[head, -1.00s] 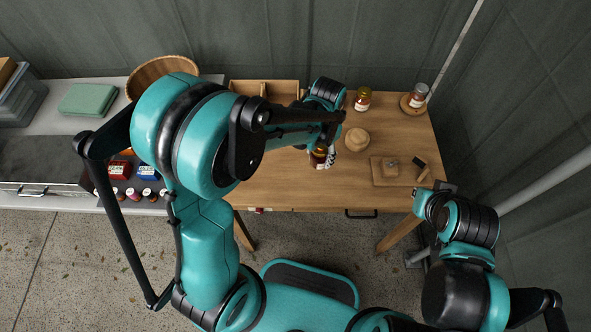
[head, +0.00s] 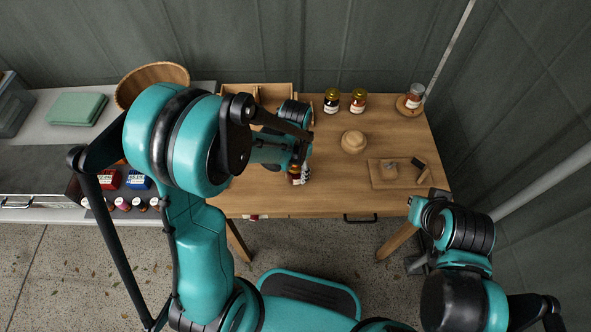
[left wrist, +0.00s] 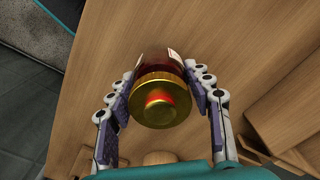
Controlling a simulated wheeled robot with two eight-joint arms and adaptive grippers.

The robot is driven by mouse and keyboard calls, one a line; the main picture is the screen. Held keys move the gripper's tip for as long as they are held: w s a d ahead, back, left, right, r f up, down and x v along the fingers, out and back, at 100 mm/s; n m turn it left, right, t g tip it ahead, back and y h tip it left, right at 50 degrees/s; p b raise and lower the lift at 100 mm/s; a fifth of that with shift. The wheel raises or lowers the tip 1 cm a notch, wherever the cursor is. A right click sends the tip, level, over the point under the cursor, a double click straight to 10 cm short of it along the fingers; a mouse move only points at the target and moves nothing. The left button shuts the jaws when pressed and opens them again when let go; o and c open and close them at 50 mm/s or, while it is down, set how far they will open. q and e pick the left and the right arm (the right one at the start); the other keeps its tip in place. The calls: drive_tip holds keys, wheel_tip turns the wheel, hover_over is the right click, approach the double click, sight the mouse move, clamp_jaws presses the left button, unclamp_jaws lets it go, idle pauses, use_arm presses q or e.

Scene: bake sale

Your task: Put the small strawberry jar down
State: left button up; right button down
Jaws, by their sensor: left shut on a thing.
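The small strawberry jar (left wrist: 160,72) has dark red contents, a pale label and a gold lid with a red mark. In the left wrist view it sits between the two fingers of my left gripper (left wrist: 160,105), which is shut on it. In the head view my left gripper (head: 299,168) is over the front middle of the wooden table (head: 300,202), with part of the jar (head: 296,179) showing below it. I cannot tell whether the jar's base touches the table. My right gripper (head: 416,209) is near the table's front right corner; its fingers are unclear.
Another jar (head: 414,97) stands on a round coaster at the back right. A round wooden piece (head: 353,141) and a wooden board (head: 383,181) lie right of my left gripper.

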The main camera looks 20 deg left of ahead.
use_arm(q)
drive_tip(key=shift+f, duration=0.25)
drive_tip(key=o, duration=1.4)
drive_tip(key=shift+r, duration=0.1)
